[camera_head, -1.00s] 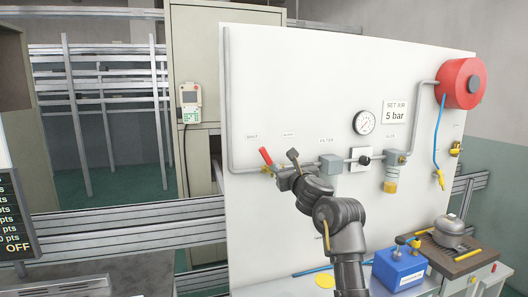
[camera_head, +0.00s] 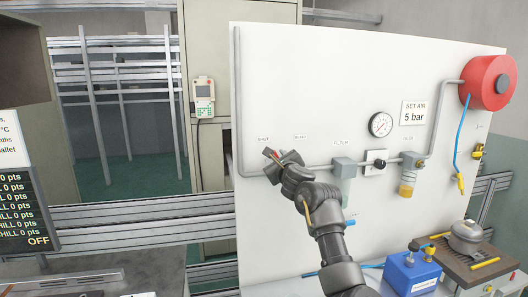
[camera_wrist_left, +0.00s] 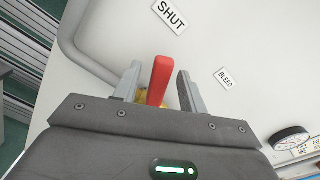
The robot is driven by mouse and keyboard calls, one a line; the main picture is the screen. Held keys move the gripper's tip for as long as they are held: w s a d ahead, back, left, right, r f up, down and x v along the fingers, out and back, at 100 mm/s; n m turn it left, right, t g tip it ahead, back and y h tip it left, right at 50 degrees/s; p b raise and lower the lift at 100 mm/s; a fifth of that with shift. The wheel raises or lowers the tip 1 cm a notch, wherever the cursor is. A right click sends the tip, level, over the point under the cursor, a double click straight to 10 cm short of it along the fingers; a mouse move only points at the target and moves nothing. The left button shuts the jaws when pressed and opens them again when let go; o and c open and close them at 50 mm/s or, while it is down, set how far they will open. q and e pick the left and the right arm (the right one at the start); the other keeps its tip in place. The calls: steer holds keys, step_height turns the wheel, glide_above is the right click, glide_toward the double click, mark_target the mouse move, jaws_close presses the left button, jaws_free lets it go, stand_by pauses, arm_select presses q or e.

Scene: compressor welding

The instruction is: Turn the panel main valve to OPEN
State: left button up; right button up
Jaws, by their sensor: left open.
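The panel main valve has a red lever handle (camera_wrist_left: 160,80) with a bit of brass body (camera_wrist_left: 141,98) at its base. In the head view most of it is hidden behind my left gripper (camera_head: 274,156). In the left wrist view my left gripper (camera_wrist_left: 158,78) is open, with one finger on each side of the red handle. The handle points up in the wrist picture. No OPEN label is legible.
A red hose reel (camera_head: 488,83) is at the upper right. A blue box (camera_head: 412,272) stands below.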

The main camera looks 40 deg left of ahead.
arm_select(q)
steer(key=shift+w+a, duration=0.4)
steer(key=shift+a, duration=0.1)
jaws_close()
